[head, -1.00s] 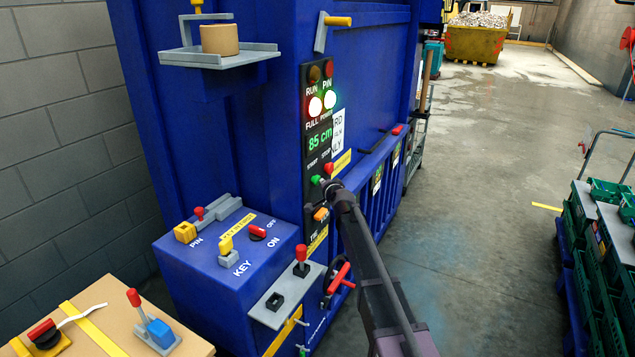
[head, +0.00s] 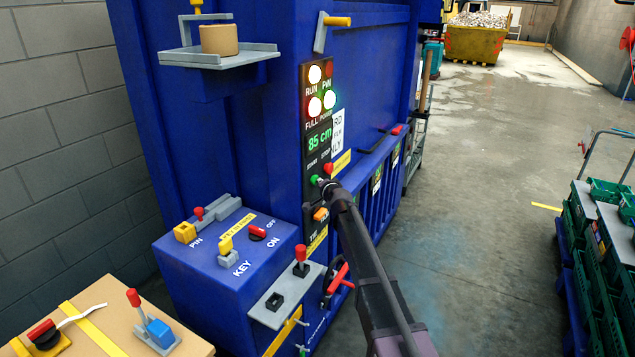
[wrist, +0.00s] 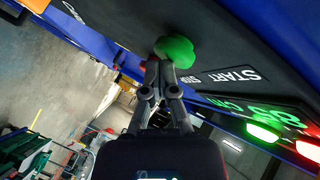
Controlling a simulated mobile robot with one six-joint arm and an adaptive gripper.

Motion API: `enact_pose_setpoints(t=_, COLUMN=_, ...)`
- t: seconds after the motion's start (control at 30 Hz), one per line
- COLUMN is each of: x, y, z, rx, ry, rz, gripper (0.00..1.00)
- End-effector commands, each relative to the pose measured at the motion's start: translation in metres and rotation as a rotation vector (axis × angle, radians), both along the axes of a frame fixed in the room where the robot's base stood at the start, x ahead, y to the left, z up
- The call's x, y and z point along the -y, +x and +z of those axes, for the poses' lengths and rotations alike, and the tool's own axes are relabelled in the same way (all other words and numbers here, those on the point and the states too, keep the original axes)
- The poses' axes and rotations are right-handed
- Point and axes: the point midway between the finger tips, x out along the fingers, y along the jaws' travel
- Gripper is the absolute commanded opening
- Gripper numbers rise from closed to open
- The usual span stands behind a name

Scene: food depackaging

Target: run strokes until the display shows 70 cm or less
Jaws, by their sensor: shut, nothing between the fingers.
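The display (head: 319,141) on the blue machine's control panel reads 85 cm in green. Below it are the green START button (head: 315,180) and the red STOP button (head: 328,169). My gripper (head: 324,184) is shut and empty, with its fingertips at the START button. In the wrist view the shut fingertips (wrist: 160,68) meet the green button (wrist: 176,50); they appear to touch it. The RUN lamp (head: 314,74) is lit, as are the FULL lamp (head: 315,107) and the POWER lamp (head: 330,99). The PIN lamp (head: 328,69) looks dull red.
An orange switch (head: 321,214) sits below the buttons. The blue side box (head: 222,250) carries pin and key controls, with a grey shelf (head: 280,296) beside it. A carton (head: 105,320) stands at lower left. Green crates (head: 608,235) stand right; the floor between is clear.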

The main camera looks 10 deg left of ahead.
Motion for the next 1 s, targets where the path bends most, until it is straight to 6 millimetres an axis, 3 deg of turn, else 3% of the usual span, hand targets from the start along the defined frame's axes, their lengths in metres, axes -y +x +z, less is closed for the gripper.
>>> enact_pose_setpoints(t=0.43, x=-0.001, y=0.0, z=0.0, rx=-0.002, ry=0.001, rz=0.001, gripper=0.0)
enact_pose_setpoints(t=1.0, x=0.017, y=-0.007, z=-0.001, rx=-0.001, ry=0.0, rz=0.002, gripper=0.0)
